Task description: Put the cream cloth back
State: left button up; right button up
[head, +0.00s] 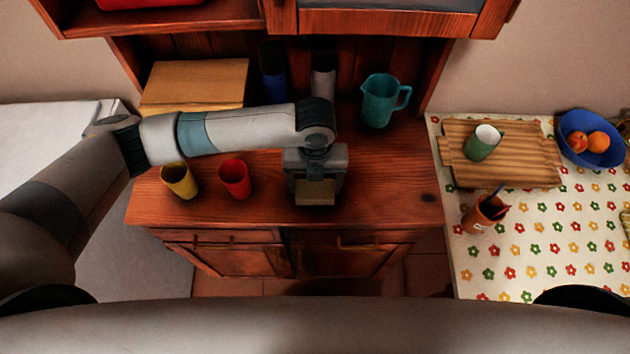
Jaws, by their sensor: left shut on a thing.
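My left gripper (316,180) is above the front right part of the wooden cabinet top (395,195), pointing down. It is shut on a small cream-tan piece, which I take to be the cream cloth (316,194). Only a folded-looking block of it shows between and below the fingers. I cannot tell whether it touches the cabinet top. My right gripper is out of view.
A yellow cup (179,180) and a red cup (235,178) stand left of the gripper. A teal pitcher (380,100), a wooden box (195,85), and blue and grey items stand behind. The flowered table (540,240) is at the right. The cabinet top's right front is clear.

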aim_at(315, 188)
pick_arm(q)
jog(key=o, duration=0.9)
jog(key=shift+r, duration=0.1)
jog(key=shift+r+b, duration=0.35)
jog(key=shift+r, duration=0.25)
jog(key=shift+r+b, duration=1.6)
jog(key=shift+r, duration=3.75)
